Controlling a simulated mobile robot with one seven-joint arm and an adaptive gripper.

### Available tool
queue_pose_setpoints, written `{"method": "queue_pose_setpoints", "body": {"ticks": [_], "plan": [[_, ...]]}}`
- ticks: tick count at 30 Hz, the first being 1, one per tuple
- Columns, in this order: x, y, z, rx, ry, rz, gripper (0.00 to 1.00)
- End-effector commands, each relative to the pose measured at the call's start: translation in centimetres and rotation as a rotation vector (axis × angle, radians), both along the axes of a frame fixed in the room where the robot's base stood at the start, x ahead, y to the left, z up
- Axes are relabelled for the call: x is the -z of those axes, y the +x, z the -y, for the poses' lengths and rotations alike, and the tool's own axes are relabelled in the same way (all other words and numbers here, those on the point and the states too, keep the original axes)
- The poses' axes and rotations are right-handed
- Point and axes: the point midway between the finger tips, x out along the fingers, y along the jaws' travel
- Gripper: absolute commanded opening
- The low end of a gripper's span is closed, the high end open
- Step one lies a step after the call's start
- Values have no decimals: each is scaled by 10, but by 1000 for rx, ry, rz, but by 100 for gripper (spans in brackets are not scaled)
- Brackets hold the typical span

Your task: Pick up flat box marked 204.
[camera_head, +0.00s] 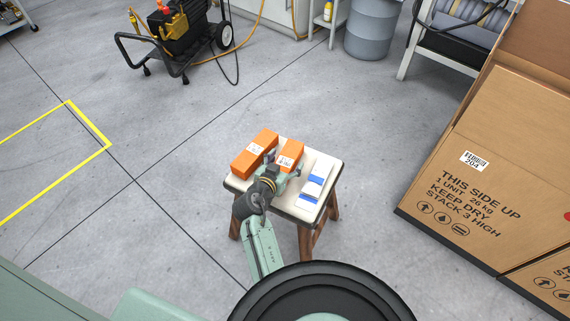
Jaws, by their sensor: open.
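A short-legged stool (234,183) carries two orange boxes and a white-and-blue box. The left orange box (246,163) is longer; the right orange box (293,150) lies beside it. Both have small white labels that I cannot read. The white-and-blue box (318,176) lies flat at the right side. My gripper (284,167) is open, with its fingers at the near end of the right orange box. I cannot tell whether they touch it. The only legible 204 is on a label on the large cardboard box (465,205) at the right.
Large cardboard boxes stand on the floor right of the stool. A black-and-yellow machine on wheels (175,35) stands at the back left with a hose. A grey drum (371,28) stands at the back. Yellow lines (90,125) mark the floor at left. Floor around the stool is clear.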

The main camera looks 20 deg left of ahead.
Motion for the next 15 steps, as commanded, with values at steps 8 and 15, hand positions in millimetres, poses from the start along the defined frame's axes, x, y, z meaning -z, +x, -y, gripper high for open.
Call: {"method": "queue_pose_setpoints", "body": {"ticks": [8,15], "plan": [[0,0,0,0,0,0,64],[0,0,0,0,0,0,48]]}}
